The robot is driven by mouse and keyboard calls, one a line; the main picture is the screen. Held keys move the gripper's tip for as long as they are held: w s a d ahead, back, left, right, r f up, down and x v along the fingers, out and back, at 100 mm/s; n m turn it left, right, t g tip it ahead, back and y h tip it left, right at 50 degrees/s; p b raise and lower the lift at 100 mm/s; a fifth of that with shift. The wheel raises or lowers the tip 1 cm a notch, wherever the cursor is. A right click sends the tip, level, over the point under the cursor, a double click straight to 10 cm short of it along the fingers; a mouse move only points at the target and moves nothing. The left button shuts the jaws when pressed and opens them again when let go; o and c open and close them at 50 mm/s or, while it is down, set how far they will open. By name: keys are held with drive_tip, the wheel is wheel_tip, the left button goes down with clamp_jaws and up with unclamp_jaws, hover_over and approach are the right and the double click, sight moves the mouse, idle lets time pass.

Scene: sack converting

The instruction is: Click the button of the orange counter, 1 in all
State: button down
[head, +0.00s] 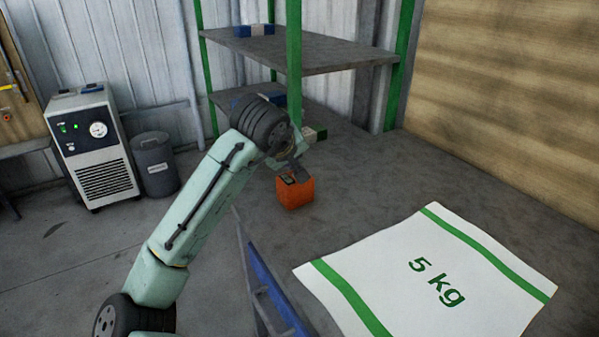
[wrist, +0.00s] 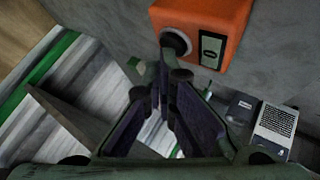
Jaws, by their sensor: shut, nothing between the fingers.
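The orange counter (head: 296,193) is a small box standing on the grey surface in the middle of the head view. It also shows at the top of the wrist view (wrist: 228,22), with a dark round button (wrist: 176,42) in a pale ring and a small display (wrist: 211,48) beside it. My gripper (head: 294,175) is shut and empty, over the counter in the head view and hiding part of its top. In the wrist view its fingertips (wrist: 166,66) lie just below the button in the picture. I cannot tell whether they touch it.
A white 5 kg sack (head: 430,275) with green stripes lies flat at the right. A shelf (head: 300,50) with green posts stands behind the counter. A blue edge (head: 272,290) runs in front. The surface right of the counter is clear.

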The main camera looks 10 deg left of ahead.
drive_tip(key=shift+f, duration=0.35)
drive_tip(key=shift+r, duration=0.1)
idle(0.3)
drive_tip(key=shift+r+p, duration=0.7)
drive_tip(key=shift+r, duration=0.2)
wheel_tip(320, 180, up, 5)
drive_tip(key=p, duration=0.4)
idle(0.4)
